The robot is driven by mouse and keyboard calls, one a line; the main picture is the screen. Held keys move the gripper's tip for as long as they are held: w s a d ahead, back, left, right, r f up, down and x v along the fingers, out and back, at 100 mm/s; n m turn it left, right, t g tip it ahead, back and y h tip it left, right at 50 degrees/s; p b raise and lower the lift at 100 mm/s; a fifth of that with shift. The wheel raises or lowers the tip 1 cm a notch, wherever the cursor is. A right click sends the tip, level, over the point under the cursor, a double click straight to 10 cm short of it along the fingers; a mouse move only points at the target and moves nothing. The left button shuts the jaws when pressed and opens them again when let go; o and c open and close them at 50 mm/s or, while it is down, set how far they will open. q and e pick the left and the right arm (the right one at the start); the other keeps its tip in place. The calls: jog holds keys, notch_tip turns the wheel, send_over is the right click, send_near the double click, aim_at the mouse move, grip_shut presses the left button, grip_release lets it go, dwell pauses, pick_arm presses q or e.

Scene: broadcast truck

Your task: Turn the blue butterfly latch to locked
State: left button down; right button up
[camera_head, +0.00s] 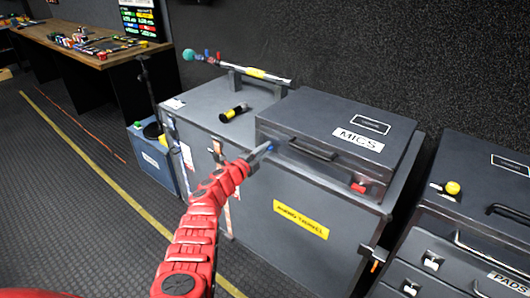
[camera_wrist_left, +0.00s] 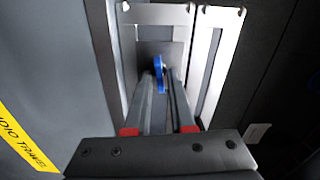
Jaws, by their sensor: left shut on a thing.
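The blue butterfly latch (camera_head: 271,148) is on the front of the grey MICS case (camera_head: 340,112), near its left end. In the left wrist view the blue latch (camera_wrist_left: 159,73) stands edge-on between the two fingertips, in front of a metal plate (camera_wrist_left: 160,18). The left gripper is shut on the latch. The fingers hide part of it, so I cannot tell its exact turn. My right gripper is not in view.
A red latch (camera_head: 358,187) is at the right end of the case front, with a dark handle (camera_head: 312,149) between. The case lies on a large grey trunk with a yellow label (camera_head: 301,220). A drawer unit (camera_head: 465,235) stands close at the right.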

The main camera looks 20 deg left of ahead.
pick_arm(q)
jog(key=shift+f+m, duration=0.15)
jog(key=shift+m, duration=0.45)
jog(key=shift+b, duration=0.3)
jog(key=c, duration=1)
grip_release()
jog(key=shift+o, duration=0.2)
jog(key=p+v, duration=0.3)
jog(key=v, duration=1.4)
jog(key=shift+s+r+p, duration=0.2)
jog(key=shift+p, duration=0.2)
